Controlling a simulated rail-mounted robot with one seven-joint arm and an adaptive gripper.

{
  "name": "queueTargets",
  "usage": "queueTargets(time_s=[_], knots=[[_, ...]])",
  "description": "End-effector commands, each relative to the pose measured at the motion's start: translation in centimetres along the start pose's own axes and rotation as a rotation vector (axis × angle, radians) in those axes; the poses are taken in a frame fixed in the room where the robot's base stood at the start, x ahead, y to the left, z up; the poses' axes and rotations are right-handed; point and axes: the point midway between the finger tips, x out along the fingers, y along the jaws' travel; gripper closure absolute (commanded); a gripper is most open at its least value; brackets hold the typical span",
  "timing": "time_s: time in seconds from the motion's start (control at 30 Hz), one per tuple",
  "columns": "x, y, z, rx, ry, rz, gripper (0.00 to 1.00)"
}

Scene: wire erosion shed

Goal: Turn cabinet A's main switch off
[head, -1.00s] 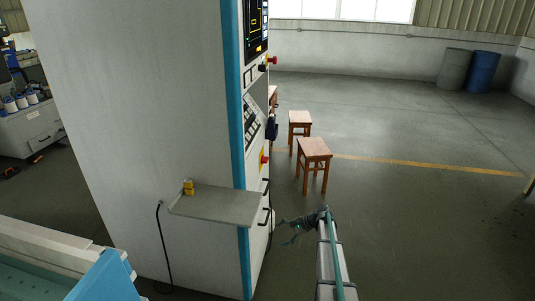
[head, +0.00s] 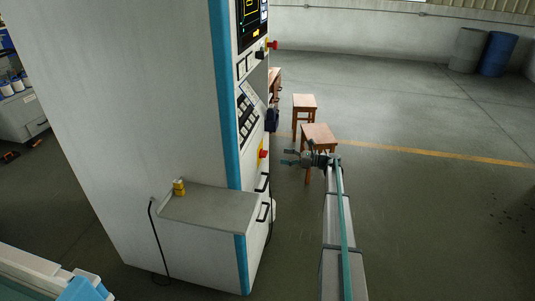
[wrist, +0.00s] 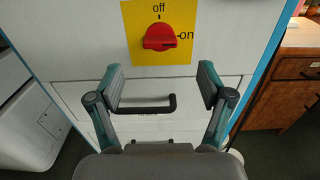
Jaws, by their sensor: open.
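The main switch (wrist: 158,37) is a red rotary knob on a yellow plate on the front of the cabinet (head: 130,110). Its plate reads "off" at the top and "on" at the right. The knob's handle lies sideways, level with the "on" mark. The switch also shows in the head view (head: 263,154), edge-on. My gripper (wrist: 160,78) is open and empty. In the wrist view its fingertips are below the switch plate, one to each side. In the head view my gripper (head: 288,157) is just right of the switch, apart from it.
A black drawer handle (wrist: 145,105) lies below the switch, seen between my fingers. A side shelf (head: 205,208) bearing a yellow item (head: 179,187) juts from the cabinet. Wooden stools (head: 318,136) stand behind my gripper. The floor at the right is free.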

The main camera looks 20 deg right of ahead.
Motion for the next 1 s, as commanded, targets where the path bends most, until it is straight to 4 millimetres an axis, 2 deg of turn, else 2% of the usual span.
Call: queueTargets(time_s=[0.3, 0.5, 0.7, 0.93, 0.97, 1.0], knots=[[5.5, 0.0, 0.3, -0.001, 0.001, 0.001, 0.21], [8.0, 0.0, 0.2, -0.002, 0.002, 0.0, 0.21], [8.9, 0.0, 0.0, -0.003, 0.001, 0.0, 0.21], [8.9, 0.0, -0.1, -0.003, 0.001, -0.001, 0.21], [8.9, 0.0, -0.1, -0.003, 0.001, -0.001, 0.22], [8.9, 0.0, 0.0, -0.003, 0.001, -0.001, 0.29]])
